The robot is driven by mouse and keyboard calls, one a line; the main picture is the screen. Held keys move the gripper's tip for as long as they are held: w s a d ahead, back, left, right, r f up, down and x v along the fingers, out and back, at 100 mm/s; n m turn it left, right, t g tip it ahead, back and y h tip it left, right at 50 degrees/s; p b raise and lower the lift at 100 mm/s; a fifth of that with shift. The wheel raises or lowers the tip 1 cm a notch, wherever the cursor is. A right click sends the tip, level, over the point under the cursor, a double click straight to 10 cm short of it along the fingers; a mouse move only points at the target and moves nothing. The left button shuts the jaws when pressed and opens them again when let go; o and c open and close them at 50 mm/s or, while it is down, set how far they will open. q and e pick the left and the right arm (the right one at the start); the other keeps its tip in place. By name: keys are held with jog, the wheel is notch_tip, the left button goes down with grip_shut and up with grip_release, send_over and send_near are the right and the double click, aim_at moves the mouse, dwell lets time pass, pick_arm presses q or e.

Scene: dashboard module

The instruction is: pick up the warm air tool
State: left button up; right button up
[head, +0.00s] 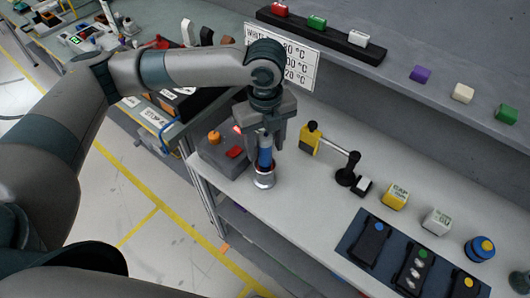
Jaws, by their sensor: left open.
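The blue upright tool (265,157), which looks like the warm air tool, stands in a silver round holder (264,180) near the left end of the worktop. Its upper end is hidden by my left gripper. My left gripper (265,146) points down over it and is open, with its fingers on either side of the blue body. I cannot tell whether they touch it. A grey box (213,158) with an orange knob and a red button is just left of the tool. My right gripper is not in view.
A dark mat (352,251) with several modules lies at the front right. A shelf (400,40) with coloured blocks runs above. The worktop between holder and mat is clear.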

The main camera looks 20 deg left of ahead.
pick_arm(q)
jog(key=shift+f+p, duration=0.55)
jog(key=shift+f, duration=1.15)
jog(key=c, duration=1.1)
